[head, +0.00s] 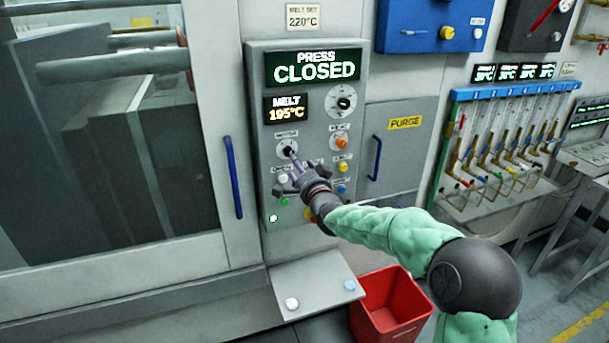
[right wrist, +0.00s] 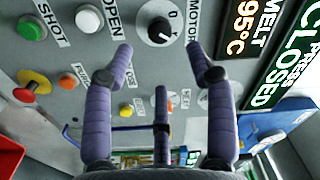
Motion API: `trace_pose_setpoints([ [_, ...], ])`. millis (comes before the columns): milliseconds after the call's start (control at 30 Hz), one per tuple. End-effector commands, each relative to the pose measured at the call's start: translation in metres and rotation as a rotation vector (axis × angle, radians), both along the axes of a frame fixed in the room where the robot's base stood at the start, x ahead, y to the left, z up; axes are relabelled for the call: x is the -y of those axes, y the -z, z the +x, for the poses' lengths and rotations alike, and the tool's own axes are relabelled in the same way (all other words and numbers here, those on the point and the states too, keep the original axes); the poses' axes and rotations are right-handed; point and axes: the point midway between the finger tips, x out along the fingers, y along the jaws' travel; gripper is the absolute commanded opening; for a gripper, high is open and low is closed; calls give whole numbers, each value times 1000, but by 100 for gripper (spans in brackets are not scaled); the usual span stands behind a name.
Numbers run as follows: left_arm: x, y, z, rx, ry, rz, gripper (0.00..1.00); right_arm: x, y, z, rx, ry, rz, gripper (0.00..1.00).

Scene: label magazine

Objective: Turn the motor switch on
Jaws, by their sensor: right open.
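The motor switch is a black rotary knob (head: 287,148) on a white dial, labelled MOTOR, on the grey control panel (head: 262,190). In the right wrist view the knob (right wrist: 160,30) lies just beyond the fingertips, roughly between them. My right gripper (head: 292,160) is in front of the panel at the switch; it also shows in the right wrist view (right wrist: 161,58). Its purple fingers are spread, with nothing between them. I cannot tell whether a fingertip touches the panel. The knob's exact setting is hard to read. My left gripper is not in view.
Coloured buttons sit below the switch, including a white one (right wrist: 88,18) and a green one (right wrist: 32,28). Displays above read PRESS CLOSED (head: 313,68) and MELT 195°C. A red bin (head: 390,300) stands below.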

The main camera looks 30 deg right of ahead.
Motion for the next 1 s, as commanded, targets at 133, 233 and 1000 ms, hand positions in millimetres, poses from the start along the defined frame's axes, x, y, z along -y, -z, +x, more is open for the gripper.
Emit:
trace_pose_setpoints([
  [133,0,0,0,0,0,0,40,-4,0,-20,0,1,0,56],
  [233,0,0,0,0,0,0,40,-6,1,-29,1,1,1,56],
  [1000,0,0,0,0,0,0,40,-10,7,-35,-11,-3,-1,56],
])
